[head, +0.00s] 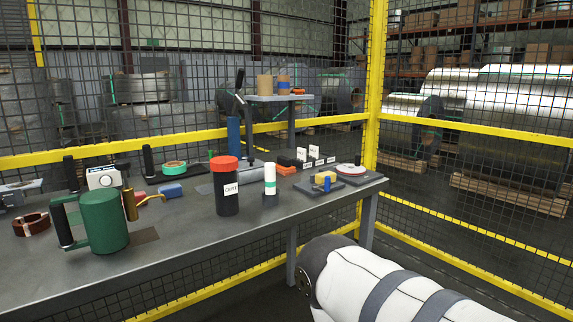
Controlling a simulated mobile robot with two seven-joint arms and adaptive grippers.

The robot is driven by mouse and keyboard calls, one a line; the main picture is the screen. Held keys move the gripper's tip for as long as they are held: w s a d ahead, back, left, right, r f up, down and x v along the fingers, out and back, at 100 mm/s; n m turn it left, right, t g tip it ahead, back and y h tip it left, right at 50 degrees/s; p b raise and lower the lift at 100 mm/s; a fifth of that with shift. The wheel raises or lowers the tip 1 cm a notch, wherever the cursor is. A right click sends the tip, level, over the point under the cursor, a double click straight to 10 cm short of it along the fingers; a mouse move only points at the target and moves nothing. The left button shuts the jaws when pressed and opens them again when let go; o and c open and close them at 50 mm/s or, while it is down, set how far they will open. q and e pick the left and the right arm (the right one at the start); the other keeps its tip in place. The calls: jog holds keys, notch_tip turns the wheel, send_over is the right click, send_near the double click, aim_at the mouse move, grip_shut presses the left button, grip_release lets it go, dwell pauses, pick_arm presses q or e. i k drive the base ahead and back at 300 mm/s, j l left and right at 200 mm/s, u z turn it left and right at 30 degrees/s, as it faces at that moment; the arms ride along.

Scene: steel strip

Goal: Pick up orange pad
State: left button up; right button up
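A small flat orange piece (286,170), which looks like the orange pad, lies on the grey steel table (190,236) toward its far right part. It lies just in front of a row of small black holders with white cards (308,154). A black post with a white and green top (270,181) stands in front and to its left. Neither gripper shows in the head view. A white arm link of mine with dark bands fills the lower right, off the table's right end.
A black canister with a red lid (227,190) and a green drum-shaped holder (104,220) stand nearer the front. A dark plate with small blocks (319,187) lies right of the pad. Yellow-railed mesh fencing (372,80) stands behind and beside the table.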

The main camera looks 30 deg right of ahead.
aim_at(284, 167)
jog(key=l+u, duration=0.3)
jog(key=l, duration=1.2)
